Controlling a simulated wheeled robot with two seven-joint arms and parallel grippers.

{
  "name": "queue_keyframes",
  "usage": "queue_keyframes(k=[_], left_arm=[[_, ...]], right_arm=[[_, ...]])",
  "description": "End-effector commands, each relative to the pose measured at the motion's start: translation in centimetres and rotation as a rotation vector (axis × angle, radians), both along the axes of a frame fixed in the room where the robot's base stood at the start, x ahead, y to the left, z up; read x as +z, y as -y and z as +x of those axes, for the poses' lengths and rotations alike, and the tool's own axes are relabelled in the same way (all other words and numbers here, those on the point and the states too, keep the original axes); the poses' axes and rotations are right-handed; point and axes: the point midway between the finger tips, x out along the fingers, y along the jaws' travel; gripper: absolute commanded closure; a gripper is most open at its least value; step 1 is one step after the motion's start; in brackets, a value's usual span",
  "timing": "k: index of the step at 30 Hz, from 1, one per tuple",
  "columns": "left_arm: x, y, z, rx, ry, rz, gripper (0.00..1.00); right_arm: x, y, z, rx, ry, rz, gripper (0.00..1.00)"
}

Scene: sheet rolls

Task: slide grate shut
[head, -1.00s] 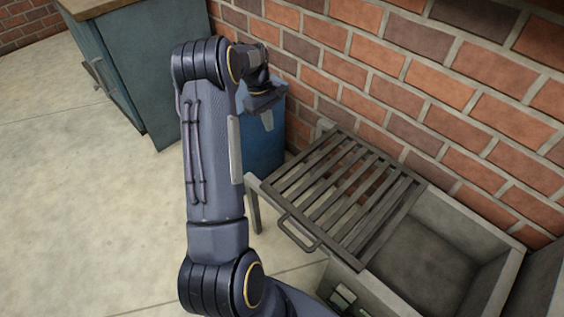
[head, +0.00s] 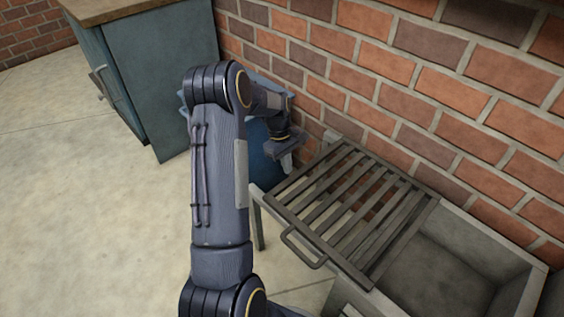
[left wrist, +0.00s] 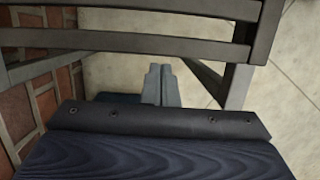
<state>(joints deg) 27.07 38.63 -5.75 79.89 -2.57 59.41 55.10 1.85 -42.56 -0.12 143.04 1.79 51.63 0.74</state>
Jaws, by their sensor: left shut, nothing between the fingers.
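The grate (head: 352,212), dark metal slats with a loop handle (head: 303,248) on its front side, lies across the left part of a grey frame in the head view. To its right the grey basin (head: 465,250) is uncovered. My left gripper (head: 287,163) is shut and empty, just off the far left end of the grate, apart from it as far as I can see. In the left wrist view its closed fingers (left wrist: 161,84) point toward the floor side, with grey bars (left wrist: 125,40) crossing close by. My right gripper is not in view.
A blue bin (head: 262,168) stands behind my left gripper, against the brick wall (head: 430,95). A teal cabinet (head: 165,75) with a wooden top is at the back left. The floor (head: 90,220) on the left is clear.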

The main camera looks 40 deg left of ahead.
Motion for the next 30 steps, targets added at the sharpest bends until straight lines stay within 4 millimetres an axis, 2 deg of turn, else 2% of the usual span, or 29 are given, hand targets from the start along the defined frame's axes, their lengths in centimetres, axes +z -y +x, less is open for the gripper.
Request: queue_keyframes(k=[11, 17, 23, 30], left_arm=[[0.1, 0.2, 0.0, -0.001, -0.001, 0.0, 1.0], [0.2, 1.9, -0.2, -0.004, -0.002, -0.002, 1.0], [0.5, 6.7, -0.6, -0.009, -0.004, -0.004, 1.0], [0.6, 15.2, -1.4, -0.014, -0.005, -0.005, 1.0]], right_arm=[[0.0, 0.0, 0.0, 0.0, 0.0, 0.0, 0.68], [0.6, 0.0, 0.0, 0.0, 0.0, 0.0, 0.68], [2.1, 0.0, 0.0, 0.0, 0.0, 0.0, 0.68], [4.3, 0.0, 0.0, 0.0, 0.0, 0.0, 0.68]])
